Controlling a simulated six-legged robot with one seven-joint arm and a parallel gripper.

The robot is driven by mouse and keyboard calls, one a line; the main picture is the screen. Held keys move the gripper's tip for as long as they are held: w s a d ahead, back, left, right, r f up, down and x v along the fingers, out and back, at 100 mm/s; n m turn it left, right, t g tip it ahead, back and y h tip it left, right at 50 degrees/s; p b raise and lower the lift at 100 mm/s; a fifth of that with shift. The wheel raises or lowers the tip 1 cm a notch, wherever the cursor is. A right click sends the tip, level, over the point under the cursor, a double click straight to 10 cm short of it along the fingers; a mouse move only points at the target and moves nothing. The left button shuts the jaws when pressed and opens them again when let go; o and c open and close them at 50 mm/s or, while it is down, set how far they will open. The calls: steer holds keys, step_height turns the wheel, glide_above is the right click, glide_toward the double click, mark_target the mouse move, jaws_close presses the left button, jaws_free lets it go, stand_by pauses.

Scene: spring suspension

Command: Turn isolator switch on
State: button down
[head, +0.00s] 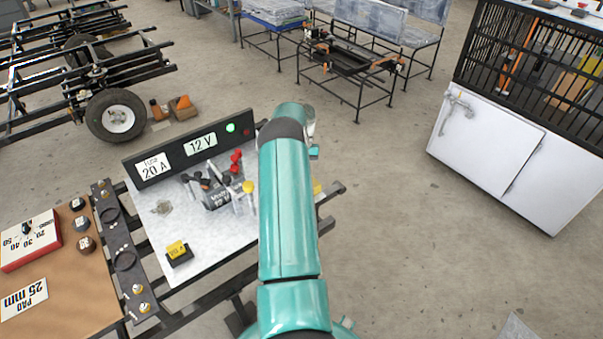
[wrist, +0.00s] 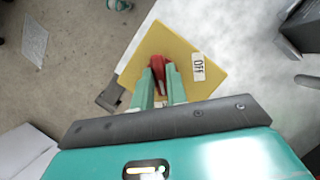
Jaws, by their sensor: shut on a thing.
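The isolator switch shows in the wrist view as a yellow plate (wrist: 138,62) with a red handle (wrist: 158,62) near its middle. A white label (wrist: 198,67) reading OFF lies to the right of the handle. My gripper (wrist: 161,77) is shut on the red handle, one pale green finger on each side. The lower part of the handle is hidden by the fingers. In the head view my arm hides the handle and my gripper; only a sliver of the yellow plate (head: 318,187) shows to its right.
The white bench top (head: 215,248) carries a black panel (head: 190,148) reading 20 A and 12 V, with a lit green lamp (head: 230,127). A yellow-topped box (head: 178,254) sits at its front. A brown board (head: 70,265) adjoins on the left. Floor to the right is clear up to a white cabinet (head: 490,150).

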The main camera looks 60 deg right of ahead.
steer(key=shift+m, duration=0.4)
steer(key=shift+d, duration=0.1)
steer(key=c, duration=1.4)
jaws_free()
steer(key=v, duration=1.3)
steer(key=shift+r, duration=0.4)
steer(key=shift+s+d, duration=0.15)
